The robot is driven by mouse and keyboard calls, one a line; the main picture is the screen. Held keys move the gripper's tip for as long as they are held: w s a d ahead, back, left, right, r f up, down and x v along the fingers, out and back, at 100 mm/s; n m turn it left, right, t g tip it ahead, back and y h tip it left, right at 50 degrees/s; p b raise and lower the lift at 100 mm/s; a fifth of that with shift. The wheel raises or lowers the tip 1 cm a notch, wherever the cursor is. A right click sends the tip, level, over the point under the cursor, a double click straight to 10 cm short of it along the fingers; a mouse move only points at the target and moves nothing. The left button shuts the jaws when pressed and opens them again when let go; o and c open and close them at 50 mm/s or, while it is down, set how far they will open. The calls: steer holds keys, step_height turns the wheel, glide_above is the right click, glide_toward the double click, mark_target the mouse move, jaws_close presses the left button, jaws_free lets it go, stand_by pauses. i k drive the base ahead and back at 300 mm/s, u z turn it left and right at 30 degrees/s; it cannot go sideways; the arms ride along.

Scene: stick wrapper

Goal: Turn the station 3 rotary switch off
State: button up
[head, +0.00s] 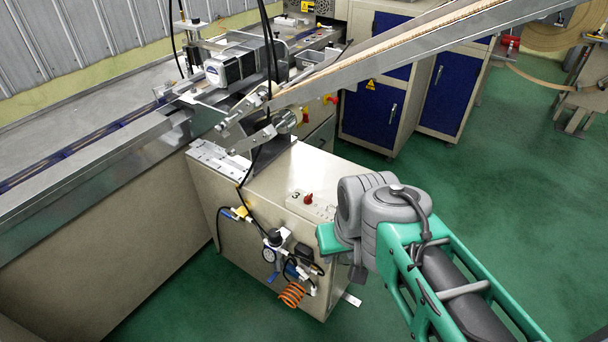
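The station 3 cabinet (290,165) is a beige box in the middle of the head view, with a black "3" on its top near the right edge. Beside the number is a small control strip (319,207) with a red knob (308,199) and a few tiny dark controls. Which of these is the rotary switch, and its setting, is too small to tell. My teal and grey arm (395,215) comes in from the lower right and stands just right of the strip, covering the cabinet's right corner. My gripper's fingers do not show.
Air fittings (275,240) and an orange coiled hose (291,294) are on the cabinet's front. A long sloping metal chute (400,50) passes overhead. A conveyor (90,155) runs along the left. Blue-doored cabinets (385,105) stand behind. Green floor (530,200) is open at right.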

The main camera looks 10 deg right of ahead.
mark_target(308, 200)
steer(key=u, duration=1.35)
steer(key=i, duration=0.5)
steer(key=u, duration=0.45)
